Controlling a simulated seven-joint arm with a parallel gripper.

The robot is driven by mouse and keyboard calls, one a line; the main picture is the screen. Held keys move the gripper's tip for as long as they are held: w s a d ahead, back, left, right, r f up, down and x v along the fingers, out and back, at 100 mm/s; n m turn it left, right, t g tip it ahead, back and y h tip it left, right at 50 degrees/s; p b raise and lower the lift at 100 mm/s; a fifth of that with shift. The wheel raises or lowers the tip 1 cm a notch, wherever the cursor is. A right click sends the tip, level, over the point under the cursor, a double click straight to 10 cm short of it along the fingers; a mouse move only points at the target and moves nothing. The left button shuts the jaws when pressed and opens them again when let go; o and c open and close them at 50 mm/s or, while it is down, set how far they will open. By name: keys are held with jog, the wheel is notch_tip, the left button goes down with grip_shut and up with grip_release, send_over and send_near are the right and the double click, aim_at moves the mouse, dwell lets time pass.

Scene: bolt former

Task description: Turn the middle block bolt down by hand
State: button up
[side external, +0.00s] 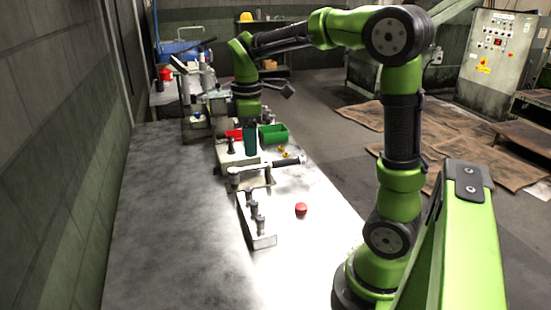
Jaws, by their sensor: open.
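A long pale block (264,241) lies on the table in the middle of the side external view. Grey upright bolts stand in a row along it, and the middle bolt (254,208) is between a farther one and a nearer one. How deep each bolt sits is too small to tell.
A bar-like tool (275,166) with a dark handle lies across a support behind the block. A red round object (301,209) is right of it. The left table is clear.

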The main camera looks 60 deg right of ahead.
aim_at(253, 202)
notch_tip(253, 202, down, 17)
jog(key=shift+r, duration=0.2)
dwell(0.3)
grip_shut()
